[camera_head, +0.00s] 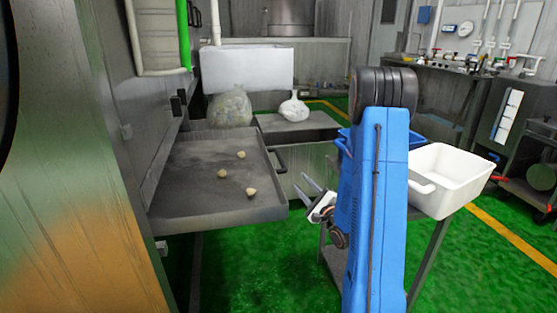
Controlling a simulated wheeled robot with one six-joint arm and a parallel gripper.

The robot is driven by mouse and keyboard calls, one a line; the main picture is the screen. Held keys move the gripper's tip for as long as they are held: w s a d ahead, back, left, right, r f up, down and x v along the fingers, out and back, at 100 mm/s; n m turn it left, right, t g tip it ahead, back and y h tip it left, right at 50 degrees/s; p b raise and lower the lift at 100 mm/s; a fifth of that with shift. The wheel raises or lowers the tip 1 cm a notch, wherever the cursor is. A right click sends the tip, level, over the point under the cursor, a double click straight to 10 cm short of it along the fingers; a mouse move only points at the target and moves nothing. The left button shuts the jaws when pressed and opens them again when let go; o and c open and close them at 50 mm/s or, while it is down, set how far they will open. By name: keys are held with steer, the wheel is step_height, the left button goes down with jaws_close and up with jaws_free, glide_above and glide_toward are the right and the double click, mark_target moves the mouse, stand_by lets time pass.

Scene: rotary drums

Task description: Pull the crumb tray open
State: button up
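The crumb tray (195,205) is a grey, shallow metal tray at the left, sticking out from the machine's side. Several small pale lumps (240,155) lie on its floor. A dark bar handle (280,158) shows on its right side. My gripper (305,186) is to the right of the tray, a little lower in the picture than the handle. Its two fingers point up and left, spread apart, with nothing between them. The gripper appears clear of the handle. My blue arm (375,200) hides part of the trolley behind it.
The large metal machine (85,190) fills the left. Two filled bags (294,108) are behind the tray. A white tub (445,180) and a blue crate (345,142) stand on a trolley at right. Green floor (250,260) is free below the tray.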

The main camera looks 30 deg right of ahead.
mark_target(281, 161)
steer(key=x, duration=1.6)
steer(key=shift+w+r, duration=0.1)
steer(key=shift+w, duration=0.15)
steer(key=shift+a, duration=0.1)
jaws_close()
